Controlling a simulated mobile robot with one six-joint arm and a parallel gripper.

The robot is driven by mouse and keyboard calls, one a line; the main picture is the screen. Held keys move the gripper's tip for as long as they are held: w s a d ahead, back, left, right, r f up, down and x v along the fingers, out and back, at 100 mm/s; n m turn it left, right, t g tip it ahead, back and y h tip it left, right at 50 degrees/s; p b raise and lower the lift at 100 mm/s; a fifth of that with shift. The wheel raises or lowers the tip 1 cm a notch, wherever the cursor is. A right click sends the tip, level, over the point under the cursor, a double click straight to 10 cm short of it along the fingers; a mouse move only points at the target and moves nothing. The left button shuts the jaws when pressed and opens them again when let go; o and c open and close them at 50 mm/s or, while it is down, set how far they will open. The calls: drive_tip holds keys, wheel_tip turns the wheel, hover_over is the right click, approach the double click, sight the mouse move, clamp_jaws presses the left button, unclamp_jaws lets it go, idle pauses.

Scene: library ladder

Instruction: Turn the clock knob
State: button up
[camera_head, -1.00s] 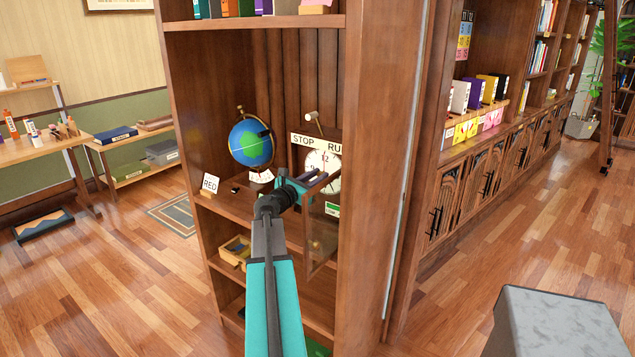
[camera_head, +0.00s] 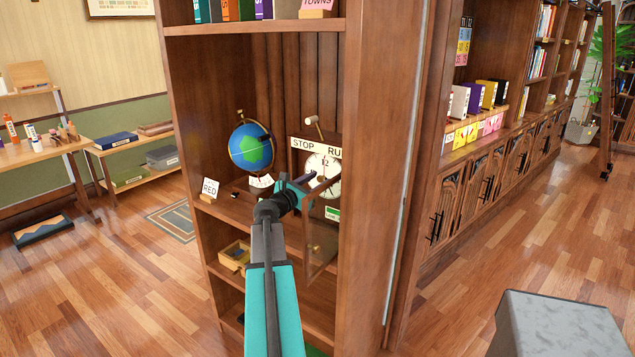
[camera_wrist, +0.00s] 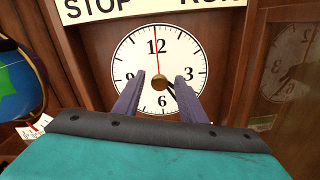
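The clock has a round white face with black numerals; it shows in the head view (camera_head: 328,163) and the wrist view (camera_wrist: 128,52). It has a thin red hand toward 12 and black hands toward the lower right. A small brass knob (camera_wrist: 159,82) sits near the middle of the face. My gripper, in the wrist view (camera_wrist: 160,78) and the head view (camera_head: 301,180), is open in front of the clock. Its fingertips appear either side of the knob, with a visible gap; I cannot tell the depth between them. The arm hides part of the clock in the head view.
A STOP/RUN sign (camera_head: 303,143) is above the clock, with a pale-ended lever (camera_head: 311,120) over it. A globe (camera_head: 250,148) and a RED card (camera_head: 210,187) are left on the shelf. A glass door (camera_wrist: 285,65) stands open at right.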

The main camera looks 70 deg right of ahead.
drive_tip(key=b+v, duration=0.2)
drive_tip(key=v, duration=1.1)
drive_tip(key=shift+a, duration=0.35)
drive_tip(key=shift+w, duration=0.1)
